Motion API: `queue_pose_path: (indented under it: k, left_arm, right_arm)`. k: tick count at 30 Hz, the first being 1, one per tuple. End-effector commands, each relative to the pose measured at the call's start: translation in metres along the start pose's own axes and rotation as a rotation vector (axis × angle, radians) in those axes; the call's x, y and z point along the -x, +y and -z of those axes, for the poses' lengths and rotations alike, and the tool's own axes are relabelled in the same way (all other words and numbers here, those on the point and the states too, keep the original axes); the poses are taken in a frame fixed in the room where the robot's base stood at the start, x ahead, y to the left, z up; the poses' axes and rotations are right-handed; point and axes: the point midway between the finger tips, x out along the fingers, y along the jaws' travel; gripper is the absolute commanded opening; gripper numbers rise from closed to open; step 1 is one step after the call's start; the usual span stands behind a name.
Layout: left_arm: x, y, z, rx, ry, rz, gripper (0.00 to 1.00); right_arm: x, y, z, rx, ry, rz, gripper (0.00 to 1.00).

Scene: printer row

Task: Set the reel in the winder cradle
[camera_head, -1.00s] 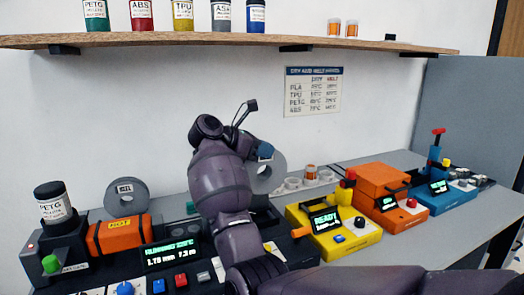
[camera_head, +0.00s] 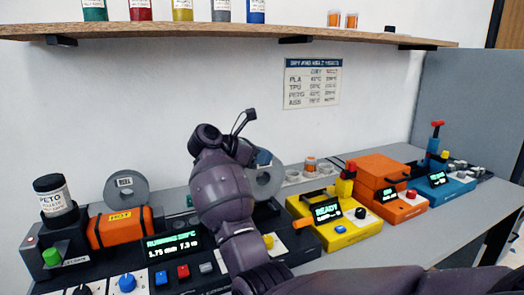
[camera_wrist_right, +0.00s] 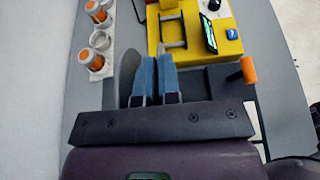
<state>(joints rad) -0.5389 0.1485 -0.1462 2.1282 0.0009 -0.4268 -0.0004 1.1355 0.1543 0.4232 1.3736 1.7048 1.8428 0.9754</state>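The grey reel (camera_head: 268,182) is a flat disc with a centre hole, held upright behind my right forearm, which hides its left part. My right gripper (camera_head: 262,158) is shut at its upper rim. In the right wrist view the blue fingers (camera_wrist_right: 156,74) are close together, with the reel's grey edge (camera_wrist_right: 125,72) beside the left finger. The reel is above the dark machine section with an orange crank handle (camera_head: 303,222), which seems to be the winder; the handle also shows in the wrist view (camera_wrist_right: 249,70). The cradle itself is hidden by my arm. My left gripper is not in view.
A yellow unit (camera_head: 350,232) reading READY stands close right of the reel, then orange (camera_head: 380,180) and blue units. A labelled grey disc (camera_head: 125,187) stands back left. A shelf (camera_head: 200,32) runs above.

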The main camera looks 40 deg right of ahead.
Motion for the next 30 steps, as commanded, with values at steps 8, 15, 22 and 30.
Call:
queue_pose_path:
  k: [8,15,22,30]
  left_arm:
    - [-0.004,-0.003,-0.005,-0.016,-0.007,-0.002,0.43]
    - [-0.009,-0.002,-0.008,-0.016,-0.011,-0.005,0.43]
    - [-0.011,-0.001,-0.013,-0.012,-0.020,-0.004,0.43]
    - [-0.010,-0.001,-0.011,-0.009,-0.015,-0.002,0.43]
  right_arm:
    - [-0.010,0.000,0.023,0.003,-0.001,0.002,0.00]
    - [-0.017,0.000,0.042,0.003,0.000,0.001,0.00]
    - [-0.021,0.000,0.051,0.002,0.000,0.001,0.00]
    - [-0.021,0.000,0.050,0.000,0.001,0.000,0.00]
